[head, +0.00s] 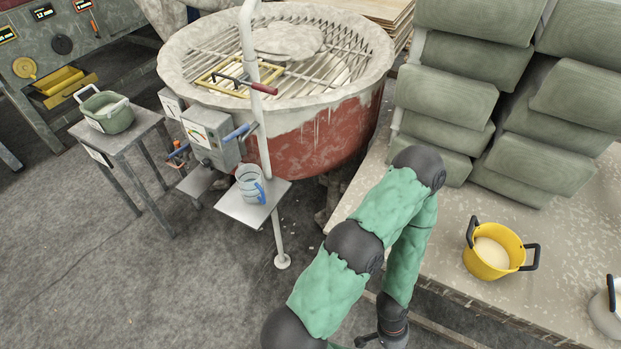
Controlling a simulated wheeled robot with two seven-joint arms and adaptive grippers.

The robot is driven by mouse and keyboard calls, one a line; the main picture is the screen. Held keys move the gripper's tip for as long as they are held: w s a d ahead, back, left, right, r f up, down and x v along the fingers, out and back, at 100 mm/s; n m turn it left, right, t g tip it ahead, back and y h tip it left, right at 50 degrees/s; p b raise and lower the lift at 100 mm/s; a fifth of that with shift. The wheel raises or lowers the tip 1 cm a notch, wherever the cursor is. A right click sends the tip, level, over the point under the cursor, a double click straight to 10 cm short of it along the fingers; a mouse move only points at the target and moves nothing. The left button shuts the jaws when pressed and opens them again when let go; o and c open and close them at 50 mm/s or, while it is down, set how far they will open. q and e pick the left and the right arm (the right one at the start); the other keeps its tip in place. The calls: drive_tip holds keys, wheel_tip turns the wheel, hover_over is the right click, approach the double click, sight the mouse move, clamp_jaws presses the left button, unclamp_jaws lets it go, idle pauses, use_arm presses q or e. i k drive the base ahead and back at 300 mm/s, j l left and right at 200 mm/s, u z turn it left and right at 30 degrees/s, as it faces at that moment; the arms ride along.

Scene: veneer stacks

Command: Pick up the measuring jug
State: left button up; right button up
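The measuring jug (250,183) is a pale, see-through blue-grey cup with a blue handle on its right side. It stands upright on a small grey metal shelf (243,207) fixed to a white post in front of the large mixing tub. One green arm of mine rises from the bottom centre, bends at an elbow right of the jug and comes down again to the bottom edge. It is well apart from the jug.
The red and white mixing tub (318,135) with a grate stands behind the shelf. A side table (132,139) at left bears a green pot (107,112). At right, a bench (575,250) holds grey-green stacks (440,95) and a yellow bucket (491,252). The floor at lower left is clear.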

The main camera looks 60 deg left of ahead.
sight(248, 176)
drive_tip(key=l+u, duration=0.15)
drive_tip(key=u, duration=2.5)
drive_tip(key=j+z, duration=0.1)
drive_tip(key=z, duration=2.05)
drive_tip(key=u, duration=2.15)
